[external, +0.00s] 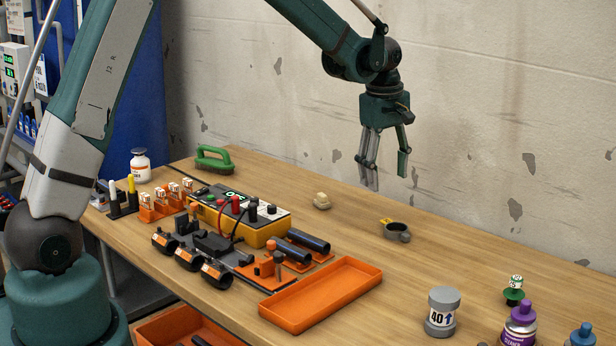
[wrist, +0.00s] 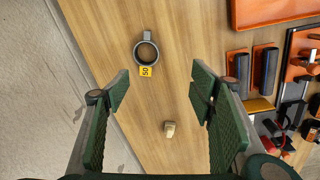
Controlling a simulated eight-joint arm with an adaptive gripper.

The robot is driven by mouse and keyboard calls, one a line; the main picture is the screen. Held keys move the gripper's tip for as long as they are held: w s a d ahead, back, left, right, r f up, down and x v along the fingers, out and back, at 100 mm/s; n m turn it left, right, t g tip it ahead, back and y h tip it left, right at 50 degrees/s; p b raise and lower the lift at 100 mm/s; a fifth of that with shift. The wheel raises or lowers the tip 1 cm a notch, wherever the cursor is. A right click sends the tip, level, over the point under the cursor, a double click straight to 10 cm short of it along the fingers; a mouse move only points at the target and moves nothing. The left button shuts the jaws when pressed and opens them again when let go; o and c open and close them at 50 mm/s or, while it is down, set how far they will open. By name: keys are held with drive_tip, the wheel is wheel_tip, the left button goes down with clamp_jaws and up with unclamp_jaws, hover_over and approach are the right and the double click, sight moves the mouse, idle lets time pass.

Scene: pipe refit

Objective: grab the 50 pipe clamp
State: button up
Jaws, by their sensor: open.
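The 50 pipe clamp is a grey ring (external: 399,233) with a yellow tag, lying on the wooden table to the right of the middle in the external view. In the wrist view the clamp (wrist: 147,53) lies ahead of the fingers, and its yellow tag reads 50. My gripper (external: 387,178) is open and empty, high above the table and to the left of the clamp in the external view. In the wrist view its two green fingers (wrist: 160,90) are spread wide, with bare table and a small beige block (wrist: 169,129) between them.
An orange tray (external: 322,294) stands at the front of the table, beside the pipe fixture (external: 205,262). A grey container marked 40 (external: 442,312) and purple-capped (external: 521,325) and blue-capped bottles stand at right. A green brush (external: 214,158) lies at the back. The table around the clamp is clear.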

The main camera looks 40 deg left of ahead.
drive_tip(key=n+g, duration=0.1)
drive_tip(key=n, duration=0.1)
approach(398, 224)
drive_tip(key=s+d, duration=0.2)
drive_tip(key=shift+s+a+f+p, duration=0.15)
drive_tip(key=shift+s+f+p, duration=0.05)
drive_tip(key=shift+f+p, duration=0.2)
drive_tip(key=shift+f, duration=1.25)
drive_tip(key=shift+f+b, duration=0.6)
drive_tip(key=shift+f, duration=2)
drive_tip(key=c, duration=1)
